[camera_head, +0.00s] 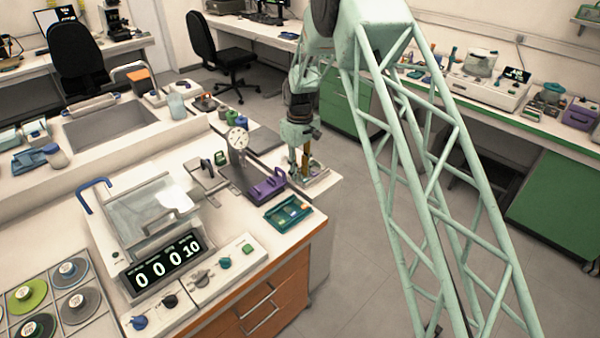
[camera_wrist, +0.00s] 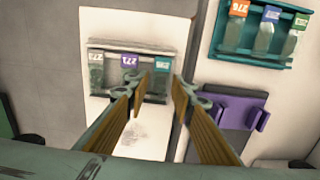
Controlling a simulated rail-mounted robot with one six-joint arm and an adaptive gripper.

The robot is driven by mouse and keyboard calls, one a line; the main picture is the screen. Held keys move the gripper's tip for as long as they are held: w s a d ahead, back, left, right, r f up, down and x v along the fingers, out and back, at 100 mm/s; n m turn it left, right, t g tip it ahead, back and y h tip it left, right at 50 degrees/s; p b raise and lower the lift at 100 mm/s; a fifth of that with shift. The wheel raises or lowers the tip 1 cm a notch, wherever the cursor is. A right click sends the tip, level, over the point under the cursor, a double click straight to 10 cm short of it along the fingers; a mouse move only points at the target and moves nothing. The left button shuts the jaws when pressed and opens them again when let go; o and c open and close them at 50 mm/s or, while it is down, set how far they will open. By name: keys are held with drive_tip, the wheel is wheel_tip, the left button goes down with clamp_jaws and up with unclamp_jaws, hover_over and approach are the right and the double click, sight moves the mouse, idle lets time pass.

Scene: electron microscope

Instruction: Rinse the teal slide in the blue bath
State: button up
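My gripper (camera_wrist: 159,84) is open, its two brown fingers reaching over a small grey slide rack (camera_wrist: 104,71). The slide with the teal label (camera_wrist: 161,64) is at the rack's right end and appears between the fingertips. I cannot tell whether they touch it. A purple-labelled slide (camera_wrist: 128,62) is in the middle and a pale-labelled slide (camera_wrist: 96,58) at the left. In the head view my gripper (camera_head: 299,176) points down over the bench's far right corner. Small coloured vessels stand further back; one looks blue (camera_head: 239,122), but I cannot tell whether it is the blue bath.
A teal tray (camera_head: 288,214) with several labelled slides lies near the bench edge. A purple holder (camera_head: 270,186) and a dial gauge (camera_head: 237,139) stand close left of my gripper. A water bath with a digital display (camera_head: 165,264) is at the front left. Open floor lies right.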

sight(300, 176)
drive_tip(key=c, duration=0.4)
drive_tip(key=shift+c, duration=0.2)
drive_tip(key=shift+r, duration=0.2)
drive_tip(key=shift+r+p, duration=1.1)
drive_tip(key=shift+r, duration=1.25)
drive_tip(key=shift+a, duration=0.1)
